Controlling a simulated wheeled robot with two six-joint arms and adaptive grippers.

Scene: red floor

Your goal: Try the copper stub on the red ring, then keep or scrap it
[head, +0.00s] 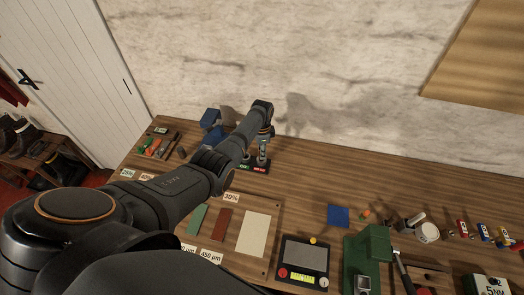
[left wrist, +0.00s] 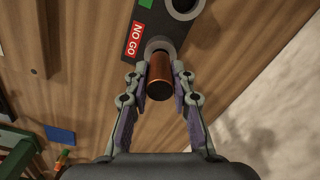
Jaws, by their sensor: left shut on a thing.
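The copper stub (left wrist: 160,80) is held between the fingers of my left gripper (left wrist: 160,68) in the left wrist view. The gripper is shut on it. One end of the stub meets the grey ring (left wrist: 157,43) beside the red NO GO label (left wrist: 134,40); I cannot tell whether it is inside the ring. A second grey ring (left wrist: 186,6) with a green label sits farther along the same dark gauge block. In the head view my left gripper (head: 264,148) points down over the gauge block (head: 258,168). My right gripper is not in view.
A board with green, red and white plates (head: 252,234) lies in front of the gauge. A scale (head: 304,258), a blue square (head: 338,215) and a green press (head: 368,250) stand to the right. Tools (head: 160,146) and a blue object (head: 211,118) are at left. The wall closes the back.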

